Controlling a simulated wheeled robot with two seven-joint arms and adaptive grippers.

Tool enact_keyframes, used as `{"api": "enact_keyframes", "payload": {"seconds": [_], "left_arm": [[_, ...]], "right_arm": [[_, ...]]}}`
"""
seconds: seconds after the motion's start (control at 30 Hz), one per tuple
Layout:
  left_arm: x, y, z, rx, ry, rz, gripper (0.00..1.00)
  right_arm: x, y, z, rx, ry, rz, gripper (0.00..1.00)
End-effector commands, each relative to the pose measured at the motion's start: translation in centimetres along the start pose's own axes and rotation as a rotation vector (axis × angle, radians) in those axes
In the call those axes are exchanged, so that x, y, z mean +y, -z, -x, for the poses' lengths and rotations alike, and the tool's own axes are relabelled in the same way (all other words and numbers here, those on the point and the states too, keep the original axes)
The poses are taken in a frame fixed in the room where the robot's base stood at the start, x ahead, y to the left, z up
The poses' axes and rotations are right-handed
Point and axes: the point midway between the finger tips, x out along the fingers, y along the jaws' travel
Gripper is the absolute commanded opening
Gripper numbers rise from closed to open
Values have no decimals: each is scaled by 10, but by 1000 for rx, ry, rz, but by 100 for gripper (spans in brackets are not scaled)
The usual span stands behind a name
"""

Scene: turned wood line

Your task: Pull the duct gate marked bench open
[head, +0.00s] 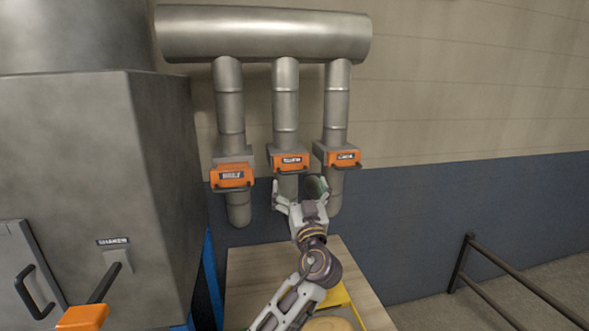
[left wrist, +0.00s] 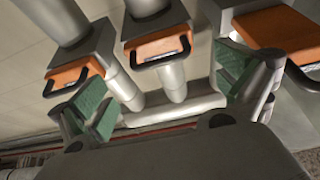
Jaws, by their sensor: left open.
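Three duct gates with orange faces and black bar handles hang in a row on grey pipes. They are the left gate (head: 233,174), the middle gate (head: 291,160) and the right gate (head: 344,157). Their labels are too small to read surely, so I cannot tell which is marked bench. The left gate's face looks lower and nearer than the others. My left gripper (head: 299,190) is open and empty, just below and in front of the middle and right gates. Its green-padded fingers (left wrist: 170,92) spread apart in the left wrist view, with handles beyond them. My right gripper is not in view.
A large grey metal cabinet (head: 85,175) fills the left side, with a black lever (head: 104,284) on its front. A wooden tabletop (head: 252,270) lies under my left arm. A dark railing (head: 510,280) stands at the right. A thick header pipe (head: 265,35) runs above.

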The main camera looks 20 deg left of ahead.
Motion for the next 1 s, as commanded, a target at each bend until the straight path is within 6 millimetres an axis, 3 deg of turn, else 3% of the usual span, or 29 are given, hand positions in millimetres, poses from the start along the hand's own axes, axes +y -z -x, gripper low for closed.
{"api": "enact_keyframes", "payload": {"seconds": [0.5,1.0], "left_arm": [[0,2,-52,1,1,-1,100],[0,0,-58,0,1,0,97]], "right_arm": [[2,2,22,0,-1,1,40],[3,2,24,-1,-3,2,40]]}}
